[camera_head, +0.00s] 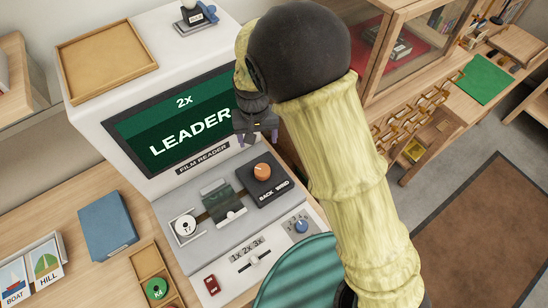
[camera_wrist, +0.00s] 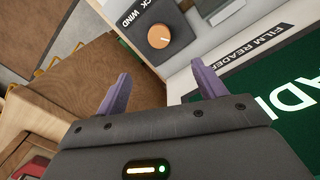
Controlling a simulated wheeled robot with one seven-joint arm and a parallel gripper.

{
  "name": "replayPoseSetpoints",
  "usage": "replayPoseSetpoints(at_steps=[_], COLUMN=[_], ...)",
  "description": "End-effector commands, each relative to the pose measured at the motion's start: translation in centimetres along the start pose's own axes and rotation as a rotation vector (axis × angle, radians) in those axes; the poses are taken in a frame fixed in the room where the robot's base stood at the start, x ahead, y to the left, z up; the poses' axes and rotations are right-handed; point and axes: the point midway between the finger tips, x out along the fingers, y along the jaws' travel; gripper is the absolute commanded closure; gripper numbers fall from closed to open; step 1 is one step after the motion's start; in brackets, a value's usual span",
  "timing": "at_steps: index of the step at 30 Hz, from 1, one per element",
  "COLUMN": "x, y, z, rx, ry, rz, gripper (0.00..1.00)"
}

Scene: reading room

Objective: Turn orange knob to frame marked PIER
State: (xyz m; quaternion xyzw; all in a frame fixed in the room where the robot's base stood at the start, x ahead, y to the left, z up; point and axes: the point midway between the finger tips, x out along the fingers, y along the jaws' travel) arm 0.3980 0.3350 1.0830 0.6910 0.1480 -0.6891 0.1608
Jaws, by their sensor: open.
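The orange knob (camera_head: 262,171) sits on a dark plate marked BACK and WIND, at the right of the film reader's sloping deck. It also shows near the top of the wrist view (camera_wrist: 158,36). The reader's screen (camera_head: 170,120) reads "2x" and "LEADER". My gripper (camera_head: 258,137) is above and beyond the knob, in front of the screen's right side, apart from the knob. In the wrist view its two purple fingers (camera_wrist: 160,90) are spread with nothing between them. My arm hides the area right of the screen.
The deck also holds a white reel (camera_head: 184,226), a film gate (camera_head: 222,200), a zoom slider (camera_head: 254,261) and a blue knob (camera_head: 301,226). A teal round thing (camera_head: 298,276) stands in front. A wooden tray (camera_head: 106,56) and a stamp (camera_head: 196,16) lie on top of the reader.

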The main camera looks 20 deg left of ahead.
Motion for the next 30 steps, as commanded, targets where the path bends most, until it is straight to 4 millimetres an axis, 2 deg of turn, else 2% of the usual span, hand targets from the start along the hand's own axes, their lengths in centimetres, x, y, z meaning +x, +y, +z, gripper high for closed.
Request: replayPoseSetpoints(at_steps=[11,16,20,30], x=[0.1,0.7,2.2,7.7], y=[-0.2,-0.2,-0.2,-0.2], z=[0.1,0.1,0.2,0.2], rx=[0.016,0.014,0.015,0.012], ry=[0.0,-0.002,-0.003,-0.004], rz=[0.002,0.002,0.003,0.003], gripper=[0.3,0.3,0.3,0.3])
